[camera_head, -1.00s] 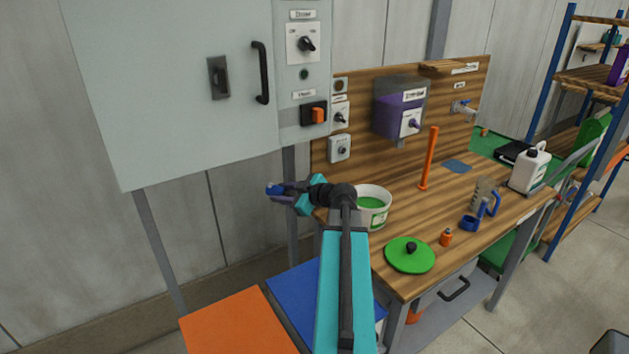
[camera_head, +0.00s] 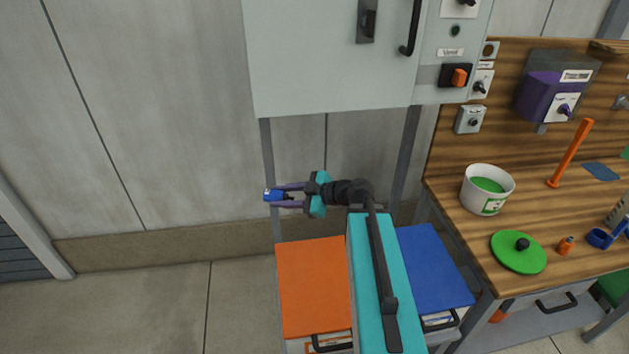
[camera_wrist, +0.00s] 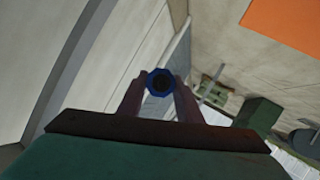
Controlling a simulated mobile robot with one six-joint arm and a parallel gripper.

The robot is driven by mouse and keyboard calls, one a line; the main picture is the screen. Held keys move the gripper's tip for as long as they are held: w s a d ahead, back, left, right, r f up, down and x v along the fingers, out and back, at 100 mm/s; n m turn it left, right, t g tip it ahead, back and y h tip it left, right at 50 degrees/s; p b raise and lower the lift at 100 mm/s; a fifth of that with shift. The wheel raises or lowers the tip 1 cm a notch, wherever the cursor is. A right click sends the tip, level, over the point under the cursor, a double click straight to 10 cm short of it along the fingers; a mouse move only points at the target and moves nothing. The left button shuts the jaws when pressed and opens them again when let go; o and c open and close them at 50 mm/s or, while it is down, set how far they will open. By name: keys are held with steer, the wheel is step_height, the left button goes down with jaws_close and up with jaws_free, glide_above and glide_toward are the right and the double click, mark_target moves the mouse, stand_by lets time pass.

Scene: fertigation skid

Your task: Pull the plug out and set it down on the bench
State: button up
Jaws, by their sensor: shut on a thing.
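My gripper (camera_head: 275,195) is shut on a small blue plug (camera_head: 272,194) and holds it in the air in front of the wall, left of the bench. The plug also shows in the wrist view (camera_wrist: 160,83) as a blue many-sided ring with a dark centre, between the two fingers. It touches nothing but the fingers. The wooden bench (camera_head: 540,215) stands at the right of the head view, well apart from the plug.
A grey cabinet (camera_head: 310,60) hangs above.

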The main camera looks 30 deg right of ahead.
steer(key=s+a+f+n+g+y, duration=0.2)
steer(key=a, duration=0.8)
steer(key=shift+a+n, duration=0.25)
steer(key=shift+n, duration=0.05)
